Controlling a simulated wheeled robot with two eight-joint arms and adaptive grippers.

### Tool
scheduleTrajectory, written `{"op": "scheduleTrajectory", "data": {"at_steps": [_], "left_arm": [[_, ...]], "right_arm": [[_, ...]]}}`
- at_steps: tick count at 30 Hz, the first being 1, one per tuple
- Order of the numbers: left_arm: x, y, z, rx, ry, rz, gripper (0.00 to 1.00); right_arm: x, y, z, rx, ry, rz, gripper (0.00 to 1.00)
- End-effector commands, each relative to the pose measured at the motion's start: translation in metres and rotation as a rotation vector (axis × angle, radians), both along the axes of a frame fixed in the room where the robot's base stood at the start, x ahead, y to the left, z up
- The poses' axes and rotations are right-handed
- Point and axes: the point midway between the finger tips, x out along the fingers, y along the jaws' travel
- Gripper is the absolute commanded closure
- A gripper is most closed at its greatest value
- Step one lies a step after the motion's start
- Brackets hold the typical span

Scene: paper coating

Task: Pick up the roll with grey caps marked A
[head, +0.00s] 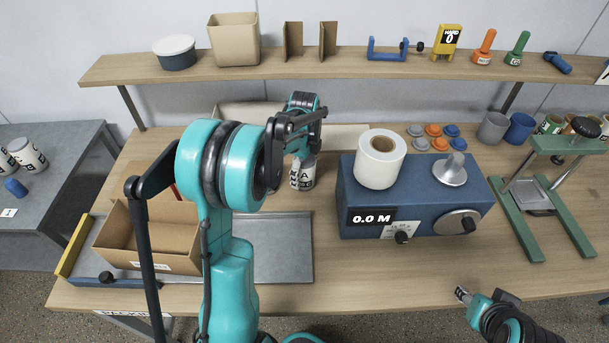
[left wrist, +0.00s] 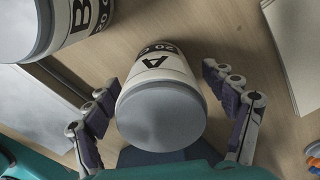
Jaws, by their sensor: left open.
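The roll marked A (head: 302,178) stands on the table, partly hidden by my left arm and gripper. In the left wrist view the roll marked A (left wrist: 160,108) shows its grey cap and a white label with a black A. My left gripper (left wrist: 160,88) is open, with one finger on each side of this roll; I cannot tell whether they touch it. A roll marked B (left wrist: 82,20) is beside it at upper left. My right gripper (head: 463,295) is at the table's front edge, away from the rolls; its jaw state is unclear.
A blue machine (head: 362,205) bearing a white paper roll (head: 380,160) stands right of roll A. A cardboard box (head: 150,262) sits on a grey tray (head: 290,250) at left. A green press (head: 520,222) stands far right. A shelf (head: 290,70) runs above.

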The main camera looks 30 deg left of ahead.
Motion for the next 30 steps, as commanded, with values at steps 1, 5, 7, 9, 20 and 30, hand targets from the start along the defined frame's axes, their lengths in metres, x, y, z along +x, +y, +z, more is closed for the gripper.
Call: {"op": "scheduleTrajectory", "data": {"at_steps": [1,5,7,9,20,30], "left_arm": [[0.0,0.0,-0.011,0.0,0.0,0.0,0.16],[0.0,0.0,-0.018,0.0,0.0,0.0,0.16],[0.0,0.0,-0.017,0.0,0.0,0.0,0.16],[0.0,0.0,-0.016,0.0,0.0,0.0,0.16],[0.0,0.0,-0.016,0.0,0.0,0.0,0.75],[0.0,0.0,0.007,0.0,-0.001,0.0,0.75]], "right_arm": [[0.0,0.0,-0.007,0.0,0.0,0.0,0.6],[0.0,0.0,-0.008,0.0,0.0,0.0,0.6],[0.0,0.0,-0.007,0.0,0.0,0.0,0.6],[0.0,0.0,-0.007,0.0,0.0,0.0,0.6],[0.0,0.0,-0.007,0.0,0.0,0.0,0.6],[0.0,0.0,0.004,0.0,0.0,0.0,0.6]]}}
